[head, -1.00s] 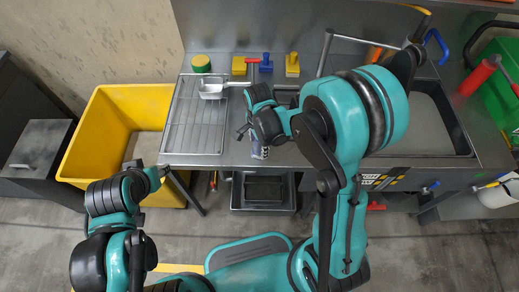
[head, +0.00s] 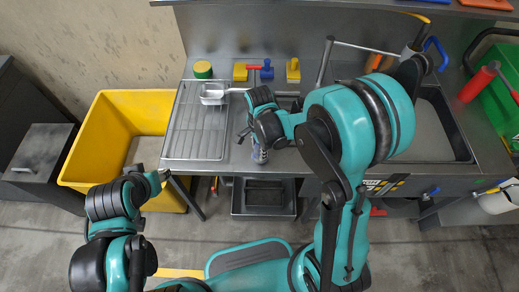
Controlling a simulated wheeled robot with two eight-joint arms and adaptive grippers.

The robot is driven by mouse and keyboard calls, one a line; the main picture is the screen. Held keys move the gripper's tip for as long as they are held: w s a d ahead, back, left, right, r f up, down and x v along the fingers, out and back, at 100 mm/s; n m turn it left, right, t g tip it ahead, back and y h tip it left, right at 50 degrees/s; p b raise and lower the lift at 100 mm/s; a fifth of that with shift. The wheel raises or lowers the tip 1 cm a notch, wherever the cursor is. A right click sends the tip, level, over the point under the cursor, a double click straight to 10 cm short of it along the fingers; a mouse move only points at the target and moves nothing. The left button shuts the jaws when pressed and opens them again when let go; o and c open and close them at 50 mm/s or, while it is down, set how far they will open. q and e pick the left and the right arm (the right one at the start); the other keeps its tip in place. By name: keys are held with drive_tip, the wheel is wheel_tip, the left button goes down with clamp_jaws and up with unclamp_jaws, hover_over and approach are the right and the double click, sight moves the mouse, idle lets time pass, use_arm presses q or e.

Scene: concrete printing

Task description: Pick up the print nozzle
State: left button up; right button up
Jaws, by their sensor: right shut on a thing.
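My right gripper (head: 250,138) is over the front edge of the steel counter, just right of the ribbed drainboard. It is shut on a small greyish piece that I take for the print nozzle (head: 260,154). Only the lower part of the nozzle shows below the fingers; the rest is hidden by the gripper and wrist. I cannot tell whether the nozzle still touches the counter. My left gripper (head: 164,176) is low at the left, in front of the yellow bin, away from the counter items. Its fingers are too small and turned away to read.
A metal scoop (head: 212,94) lies on the drainboard (head: 195,135). Behind it are a green-and-yellow round pad (head: 203,69) and yellow, red and blue tools (head: 266,71). The sink basin (head: 435,130) is at right. A yellow bin (head: 95,150) stands left of the counter.

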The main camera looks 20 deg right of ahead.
drive_tip(key=r, duration=0.1)
drive_tip(key=r+p, duration=0.1)
drive_tip(key=s+r, duration=0.1)
drive_tip(key=shift+d+r, duration=0.25)
drive_tip(key=s+d+r+p, duration=0.3)
drive_tip(key=s+d+r, duration=0.2)
drive_tip(key=s, duration=0.4)
drive_tip(key=shift+r+p, duration=0.3)
drive_tip(key=shift+r, duration=0.15)
drive_tip(key=shift+d, duration=0.1)
